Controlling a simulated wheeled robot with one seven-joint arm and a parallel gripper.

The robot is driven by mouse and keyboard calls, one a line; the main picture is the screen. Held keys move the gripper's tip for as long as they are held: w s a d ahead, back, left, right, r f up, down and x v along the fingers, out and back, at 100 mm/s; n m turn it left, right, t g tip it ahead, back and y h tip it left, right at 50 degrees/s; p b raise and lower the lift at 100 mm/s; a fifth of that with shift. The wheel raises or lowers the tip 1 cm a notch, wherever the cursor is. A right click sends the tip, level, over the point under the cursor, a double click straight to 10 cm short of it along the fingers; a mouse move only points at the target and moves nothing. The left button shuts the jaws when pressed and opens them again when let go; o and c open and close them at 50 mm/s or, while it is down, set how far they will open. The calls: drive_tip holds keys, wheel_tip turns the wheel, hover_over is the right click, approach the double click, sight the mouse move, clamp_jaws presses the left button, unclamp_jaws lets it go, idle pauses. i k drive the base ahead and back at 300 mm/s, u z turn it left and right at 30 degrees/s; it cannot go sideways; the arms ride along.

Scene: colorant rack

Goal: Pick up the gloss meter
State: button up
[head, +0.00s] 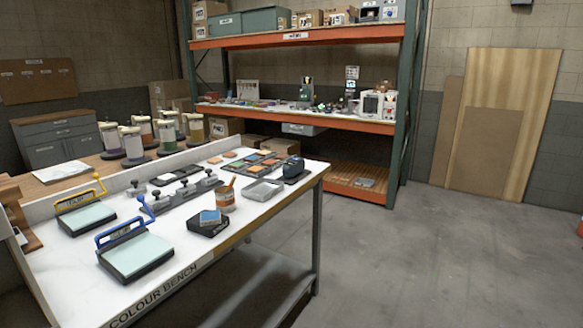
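No thing in the head view can be read for certain as the gloss meter. A small dark rounded device (293,168) sits at the far right end of the white colour bench (185,262), and its shape could fit one. A low black box (206,229) with a blue block (210,217) on top lies near the bench's front edge; its kind is also unclear. Many small items on the rack shelf behind are too small to name. My gripper is not in view.
The bench holds a brush cup (224,202), a grey tray (263,191), colour swatches (258,158) and two panels with a yellow handle (77,201) and a blue handle (121,232). An orange-beamed rack (330,122) stands behind. Floor (430,260) at right is clear.

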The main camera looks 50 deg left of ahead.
sight(292, 169)
drive_tip(key=u, duration=0.3)
drive_tip(key=i, duration=1.2)
drive_tip(key=u, duration=1.05)
drive_tip(key=i, duration=0.95)
drive_tip(key=u, duration=1.05)
drive_tip(key=i, duration=0.95)
drive_tip(key=u, duration=0.1)
